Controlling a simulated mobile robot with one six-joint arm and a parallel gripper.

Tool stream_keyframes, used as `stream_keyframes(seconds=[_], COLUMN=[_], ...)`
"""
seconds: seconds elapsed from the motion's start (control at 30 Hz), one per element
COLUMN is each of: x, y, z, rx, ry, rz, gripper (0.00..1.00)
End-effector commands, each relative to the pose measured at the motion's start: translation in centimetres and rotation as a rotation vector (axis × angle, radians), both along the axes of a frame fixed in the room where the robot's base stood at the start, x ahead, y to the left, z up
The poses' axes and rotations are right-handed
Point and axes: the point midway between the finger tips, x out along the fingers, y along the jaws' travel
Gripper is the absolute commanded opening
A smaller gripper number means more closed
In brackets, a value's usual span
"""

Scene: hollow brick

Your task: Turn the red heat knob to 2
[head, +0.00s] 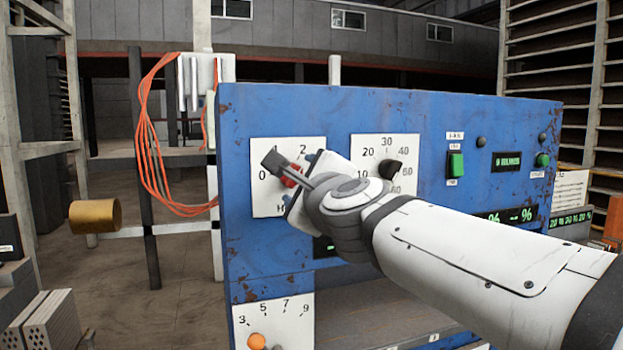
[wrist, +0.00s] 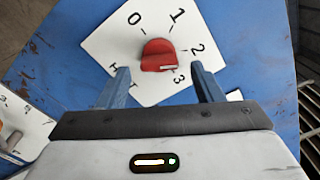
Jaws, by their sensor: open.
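The red heat knob (head: 289,179) is on a white dial plate (head: 262,205) at the left of the blue panel. In the wrist view the red knob (wrist: 158,50) sits amid the marks 0, 1, 2 and 3. A short pale line shows on its lower right edge; I cannot tell for sure which mark it points to. My gripper (head: 298,178) is in front of the dial. In the wrist view my gripper (wrist: 160,67) is open, with one blue finger on each side of the knob's lower edge. Contact is not visible. In the head view my arm partly hides the dial.
A black knob (head: 391,170) on another dial is close to the right of my wrist. A green switch (head: 455,164) is further right. An orange knob (head: 256,341) is on a lower dial. Orange cables (head: 147,150) hang left of the blue panel (head: 240,110).

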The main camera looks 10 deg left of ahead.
Motion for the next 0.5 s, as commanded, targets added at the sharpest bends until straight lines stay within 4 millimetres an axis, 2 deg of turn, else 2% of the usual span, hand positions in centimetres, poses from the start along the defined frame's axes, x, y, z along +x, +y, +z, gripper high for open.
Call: stream_keyframes(seconds=[0.23,0.5], x=[-3.4,-4.9], y=[-2.2,-3.1], z=[0.3,0.0], rx=[0.001,-0.001], ry=[-0.001,-0.001], rz=[0.0,0.0], gripper=[0.6,0.6])
